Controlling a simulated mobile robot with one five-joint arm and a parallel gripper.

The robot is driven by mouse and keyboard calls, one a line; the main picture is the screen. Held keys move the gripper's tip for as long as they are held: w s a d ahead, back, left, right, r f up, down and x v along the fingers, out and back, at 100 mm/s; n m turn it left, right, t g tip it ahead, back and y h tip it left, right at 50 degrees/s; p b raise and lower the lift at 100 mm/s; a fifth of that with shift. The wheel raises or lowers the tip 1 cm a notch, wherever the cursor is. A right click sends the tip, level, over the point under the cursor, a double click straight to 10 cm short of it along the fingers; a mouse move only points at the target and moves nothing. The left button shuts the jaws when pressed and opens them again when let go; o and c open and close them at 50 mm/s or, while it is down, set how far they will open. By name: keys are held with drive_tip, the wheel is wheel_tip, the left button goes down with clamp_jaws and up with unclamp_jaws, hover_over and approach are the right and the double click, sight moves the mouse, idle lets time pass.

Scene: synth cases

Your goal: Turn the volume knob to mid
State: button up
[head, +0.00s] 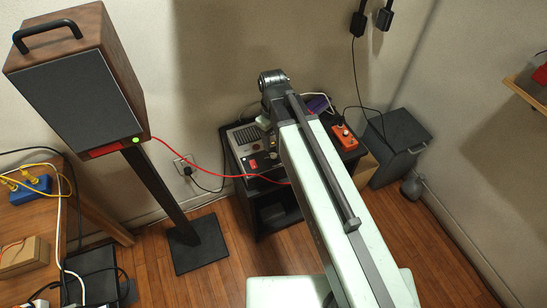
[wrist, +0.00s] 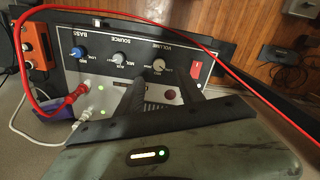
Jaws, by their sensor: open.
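The volume knob (wrist: 159,65) is a small pale knob on the amplifier's dark front panel, under the upside-down word VOLUME in the wrist view. Its pointer setting is too small to read. The amplifier (head: 247,137) sits on a black stand in the head view, partly hidden by my arm. My gripper (wrist: 163,83) is open, with its dark fingers reaching toward the panel close to the volume knob, one on each side of it in the picture. I cannot tell whether either finger touches it. In the head view my arm hides the fingers.
Beside the volume knob are a source knob (wrist: 119,58), a blue bass knob (wrist: 78,53) and a red switch (wrist: 196,69). A red cable (wrist: 250,84) loops around the panel. An orange box (head: 343,137) stands right of my arm, a speaker (head: 75,95) at left.

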sight(274, 155)
wheel_tip(274, 155, down, 8)
drive_tip(key=b, duration=0.8)
drive_tip(key=shift+d, duration=0.1)
drive_tip(key=shift+r, duration=0.15)
clamp_jaws()
